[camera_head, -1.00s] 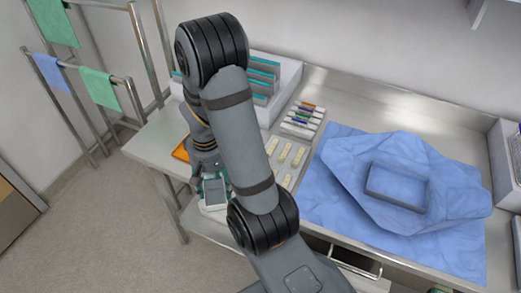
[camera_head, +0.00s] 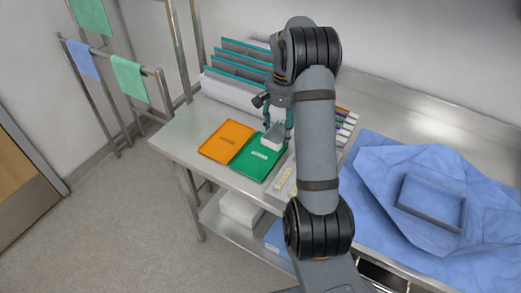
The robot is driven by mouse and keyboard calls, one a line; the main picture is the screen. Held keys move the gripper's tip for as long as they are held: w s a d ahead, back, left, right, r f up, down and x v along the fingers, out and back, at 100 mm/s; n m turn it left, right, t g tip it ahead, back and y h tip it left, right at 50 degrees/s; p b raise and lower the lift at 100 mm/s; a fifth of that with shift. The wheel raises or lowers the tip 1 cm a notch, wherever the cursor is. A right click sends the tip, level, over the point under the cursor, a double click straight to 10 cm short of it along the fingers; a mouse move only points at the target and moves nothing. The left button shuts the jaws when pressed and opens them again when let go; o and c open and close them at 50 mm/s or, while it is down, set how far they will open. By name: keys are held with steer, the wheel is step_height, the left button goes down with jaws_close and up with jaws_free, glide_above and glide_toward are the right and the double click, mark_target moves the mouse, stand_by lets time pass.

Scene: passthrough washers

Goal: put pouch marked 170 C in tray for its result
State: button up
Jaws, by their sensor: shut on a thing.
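My gripper (camera_head: 274,138) is at the end of my arm, over the right part of the green tray (camera_head: 247,166). It is shut on a small grey-white thing that looks like a pouch; my fingers partly hide it, and no 170 C mark can be read. I cannot tell whether the pouch touches the tray. An orange tray (camera_head: 222,145) lies flat just left of the green one.
A white rack (camera_head: 232,92) with teal-edged grey sheets stands behind the trays. Pale strips (camera_head: 281,180) and coloured markers (camera_head: 346,120) lie to the right, partly behind my arm. A blue drape with a rectangular frame (camera_head: 432,203) covers the right side.

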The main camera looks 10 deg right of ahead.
steer(key=p, duration=0.1)
glide_above(261, 156)
step_height(261, 156, down, 4)
steer(key=shift+s+r, duration=0.1)
steer(key=shift+a+f+p, duration=0.1)
steer(key=shift+f+p, duration=0.55)
steer(key=shift+f, duration=1.45)
steer(key=shift+f, duration=0.1)
steer(key=o, duration=0.4)
steer(key=shift+f, duration=0.1)
steer(key=o, duration=0.4)
steer(key=shift+o, duration=0.7)
steer(key=shift+r, duration=0.55)
step_height(261, 156, up, 11)
steer(key=b, duration=0.1)
steer(key=shift+r, duration=0.2)
